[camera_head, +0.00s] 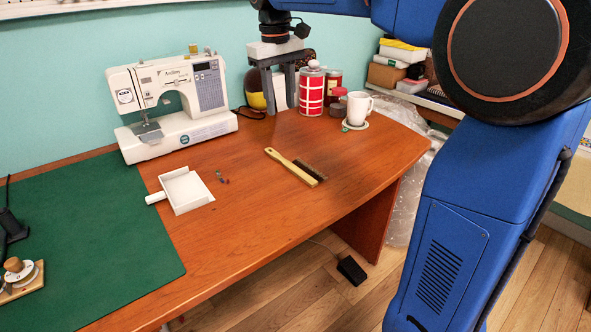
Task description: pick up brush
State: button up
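The brush (290,165) lies flat on the wooden table, right of its middle. It has a long pale wooden handle and a row of dark bristles along its right side. My gripper (281,108) hangs down at the top of the view, fingers spread apart. In the picture it is above the brush and well apart from it, toward the back of the table. A pale object shows between the fingers; it seems to stand behind them, and I see no grip on it.
A white dustpan (187,190) lies left of the brush, with small dark bits (221,177) between them. A sewing machine (170,105) stands behind. Red cans (311,92) and a white mug (358,108) stand at the back right. Bare table (250,225) lies in front.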

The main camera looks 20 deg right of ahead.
jog(key=w, duration=0.1)
send_near(283, 160)
jog(key=f, duration=0.7)
jog(key=shift+w+d+f, duration=0.1)
jog(key=shift+d+f, duration=0.1)
jog(key=shift+f, duration=0.05)
grip_shut()
